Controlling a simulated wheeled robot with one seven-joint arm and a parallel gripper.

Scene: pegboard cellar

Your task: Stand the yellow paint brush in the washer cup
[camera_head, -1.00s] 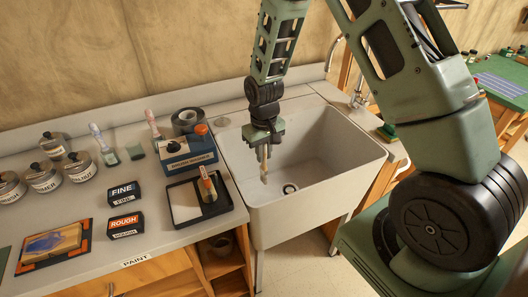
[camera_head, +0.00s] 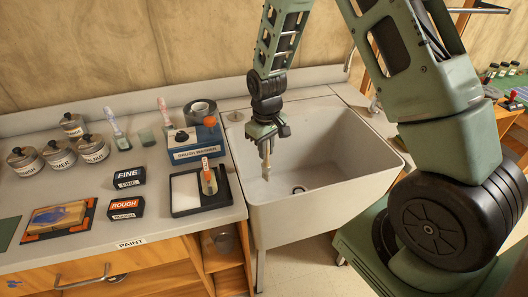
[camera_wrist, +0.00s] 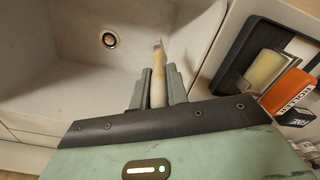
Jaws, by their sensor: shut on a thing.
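My gripper (camera_head: 265,143) is shut on a slim brush (camera_head: 266,165) with a yellowish-tan handle and holds it, pointing down, over the left part of the sink. In the wrist view the brush (camera_wrist: 158,75) sticks out between the two fingers (camera_wrist: 157,92), its pale tip far from them. The blue brush washer (camera_head: 198,152) stands on the counter left of the sink, apart from the gripper and brush. It has a label on its front, a dark round part and an orange knob on top. Its inside is not visible.
The white sink (camera_head: 330,195) has a dark drain. A black tray (camera_head: 187,210) holding an orange-and-pale item stands before the washer.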

